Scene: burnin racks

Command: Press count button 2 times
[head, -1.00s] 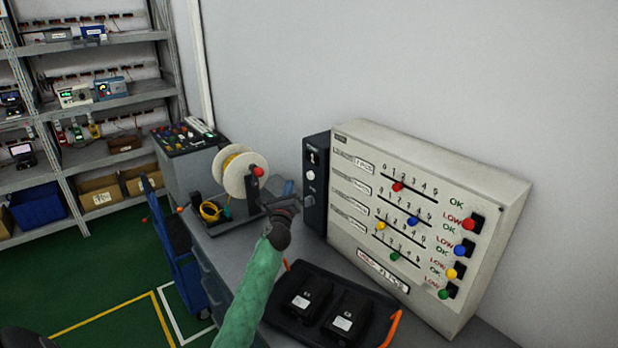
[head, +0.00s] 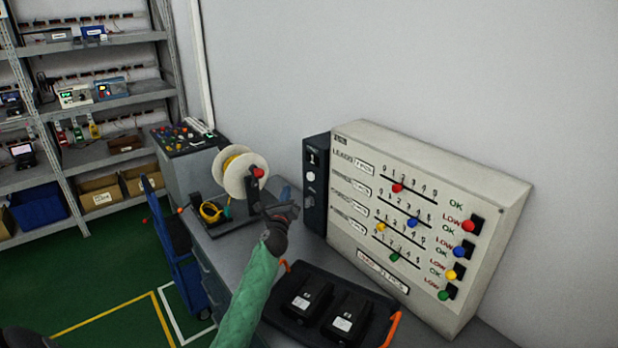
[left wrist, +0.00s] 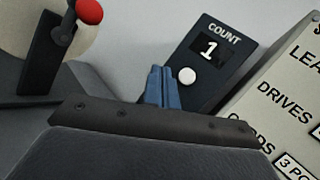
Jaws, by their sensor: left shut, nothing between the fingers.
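The dark count box (head: 316,205) stands against the left end of the big panel. Its display (head: 312,158) reads 1, clearly so in the left wrist view (left wrist: 209,50). The round white count button (head: 311,176) sits below the display; it also shows in the left wrist view (left wrist: 187,76). My left gripper (head: 287,192) is shut and empty, its blue fingertips (left wrist: 160,84) just left of the button. A small gap seems to lie between fingertips and button. My right gripper is not in view.
A cream panel (head: 345,240) with coloured sliders stands right of the box. A white wire spool (head: 243,178) with a red knob (head: 258,173) is close left of my gripper. A black tray (head: 275,312) with two black devices lies in front on the bench.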

